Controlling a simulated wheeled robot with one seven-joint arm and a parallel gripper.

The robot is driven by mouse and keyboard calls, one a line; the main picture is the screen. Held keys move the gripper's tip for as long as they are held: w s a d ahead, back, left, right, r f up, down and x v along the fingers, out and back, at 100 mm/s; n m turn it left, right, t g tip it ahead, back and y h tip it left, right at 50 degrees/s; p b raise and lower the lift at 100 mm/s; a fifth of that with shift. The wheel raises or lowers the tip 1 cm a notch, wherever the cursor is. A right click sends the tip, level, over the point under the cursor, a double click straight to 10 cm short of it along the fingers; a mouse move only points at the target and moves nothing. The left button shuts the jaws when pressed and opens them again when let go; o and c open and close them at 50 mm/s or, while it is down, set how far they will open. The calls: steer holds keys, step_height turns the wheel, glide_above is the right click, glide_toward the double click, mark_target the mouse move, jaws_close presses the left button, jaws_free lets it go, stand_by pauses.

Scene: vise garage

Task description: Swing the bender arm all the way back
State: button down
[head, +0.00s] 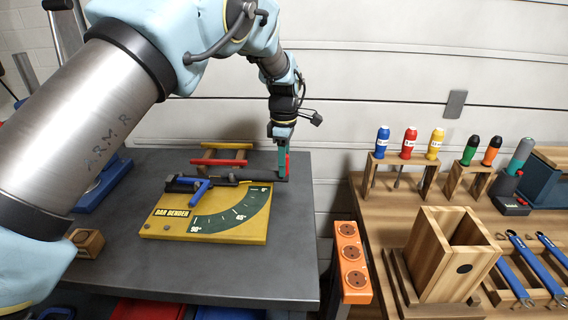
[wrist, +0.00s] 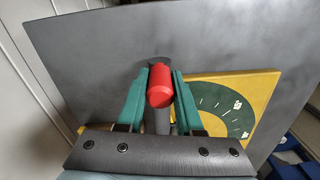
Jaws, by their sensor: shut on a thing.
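The bar bender (head: 218,215) is a yellow board with a green dial marked 0, 45 and 90, on the grey bench. Its dark bender arm (head: 243,174) points right, along the 0 end of the dial. The arm's red handle (head: 287,166) stands at its right end. My gripper (head: 284,160) is at that handle. In the wrist view, the green fingers of my gripper (wrist: 160,85) are closed on both sides of the red handle (wrist: 160,87). The yellow board (wrist: 265,85) and its dial lie to the right there. A blue lever (head: 200,188) sits near the pivot.
A red and yellow rack (head: 221,155) stands behind the bender. A small wooden block (head: 87,242) sits at the bench's left. The grey bench top (head: 240,275) is bare in front. A wooden table with screwdrivers, wrenches and a wooden box (head: 452,255) stands right, beside an orange socket strip (head: 350,262).

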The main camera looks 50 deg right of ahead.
steer(key=shift+w+d+r, duration=0.1)
steer(key=shift+w, duration=0.15)
steer(key=c, duration=0.6)
jaws_free()
step_height(320, 180, up, 11)
steer(key=b, duration=0.3)
steer(key=shift+f, duration=0.2)
